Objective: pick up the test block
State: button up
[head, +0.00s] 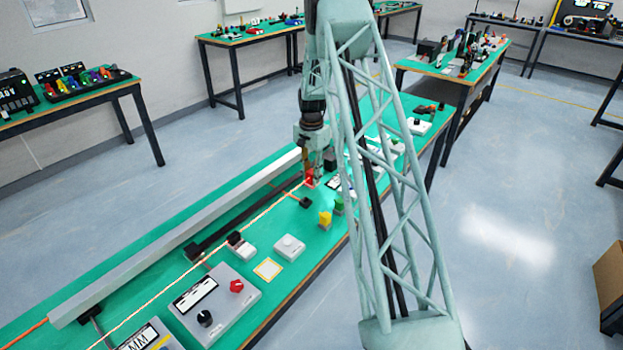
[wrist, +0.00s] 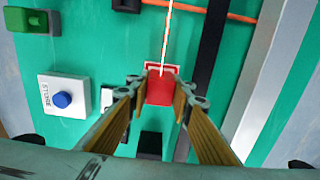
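A small red block (wrist: 160,88) shows in the middle of the wrist view, with a pale edge at its far side. It is the likeliest test block, though no label on it can be read. It also shows in the head view (head: 310,178), below my gripper on the green table. My gripper (wrist: 162,86) points down with one yellow-brown finger on each side of the block, the tips close to its sides. Whether the fingers touch or grip it cannot be made out.
A thin cord runs along the green table (head: 222,254) to near the block, beside a long grey rail (head: 180,238). A white box with a blue button (wrist: 63,100) stands left of the block.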

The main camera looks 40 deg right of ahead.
aim_at(311, 172)
jog(key=shift+r, duration=0.15)
jog(key=shift+c, duration=0.4)
jog(key=shift+r+p, duration=0.5)
jog(key=shift+r, duration=1.2)
jog(key=s+a, duration=0.2)
jog(key=s, duration=0.2)
jog(key=s+a+r+p, duration=0.1)
jog(key=s+a, duration=0.2)
jog(key=s, duration=0.2)
jog(key=s+a, duration=0.3)
jog(key=s, duration=0.1)
jog(key=shift+s+a+r, duration=0.15)
jog(key=shift+s+a, duration=0.05)
jog(key=shift+s, duration=0.1)
jog(key=shift+w+d, duration=0.1)
